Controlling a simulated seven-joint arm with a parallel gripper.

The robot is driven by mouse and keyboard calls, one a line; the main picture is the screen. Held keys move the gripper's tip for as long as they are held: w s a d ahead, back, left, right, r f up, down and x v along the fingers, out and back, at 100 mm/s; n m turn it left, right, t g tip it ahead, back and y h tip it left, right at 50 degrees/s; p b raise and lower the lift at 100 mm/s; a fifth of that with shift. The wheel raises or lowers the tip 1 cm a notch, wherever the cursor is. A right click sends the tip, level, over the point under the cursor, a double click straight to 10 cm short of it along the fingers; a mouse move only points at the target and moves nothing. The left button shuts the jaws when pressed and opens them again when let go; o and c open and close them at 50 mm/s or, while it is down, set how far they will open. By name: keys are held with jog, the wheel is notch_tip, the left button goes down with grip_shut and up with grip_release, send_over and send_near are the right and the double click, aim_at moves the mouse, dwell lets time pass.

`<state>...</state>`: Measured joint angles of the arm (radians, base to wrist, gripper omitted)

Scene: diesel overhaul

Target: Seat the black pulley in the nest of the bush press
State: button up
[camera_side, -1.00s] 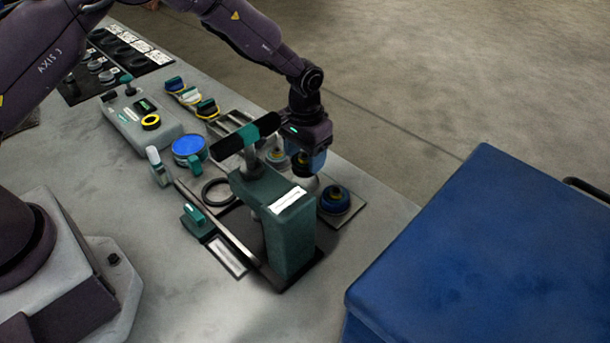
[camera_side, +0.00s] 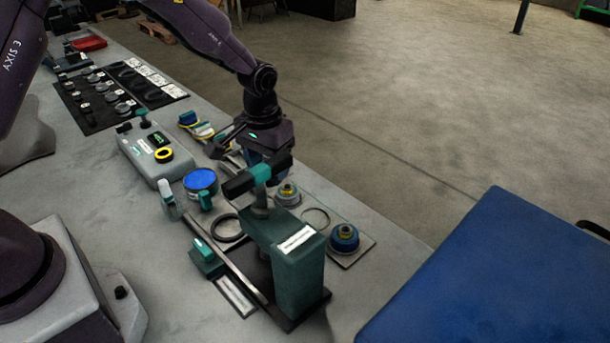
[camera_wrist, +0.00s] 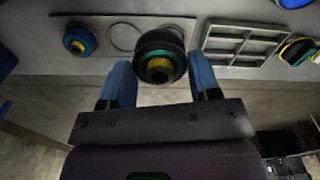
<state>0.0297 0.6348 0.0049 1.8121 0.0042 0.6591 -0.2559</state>
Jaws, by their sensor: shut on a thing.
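My gripper (camera_side: 262,162) is raised behind the handle of the bush press, partly hidden by it in the side view. In the wrist view my gripper (camera_wrist: 160,76) is shut on the black pulley (camera_wrist: 153,45), which has a green band and a yellow hub. The pulley is hidden in the side view. The green bush press (camera_side: 299,272) stands upright on a dark base, with a black-and-green cross handle (camera_side: 240,185) on top. I cannot make out its nest behind the press body.
A blue pulley (camera_side: 344,240) and a grey pulley (camera_side: 288,194) sit on a plate either side of an empty ring (camera_side: 316,217). A blue-topped round tin (camera_side: 200,181), a loose black ring (camera_side: 227,227) and a grey box (camera_side: 150,160) lie left. A blue chest (camera_side: 480,270) stands right.

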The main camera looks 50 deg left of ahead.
jog(key=s+a+n, duration=0.2)
jog(key=s+n, duration=0.1)
jog(key=s, duration=0.7)
jog(key=shift+w+f, duration=0.2)
jog(key=shift+f, duration=1.6)
jog(key=shift+w+f, duration=0.15)
jog(key=shift+f, duration=1.65)
jog(key=shift+f, duration=0.1)
jog(key=shift+f, duration=0.75)
jog(key=o, duration=1.2)
jog(key=shift+o, duration=0.2)
jog(key=shift+r, duration=0.1)
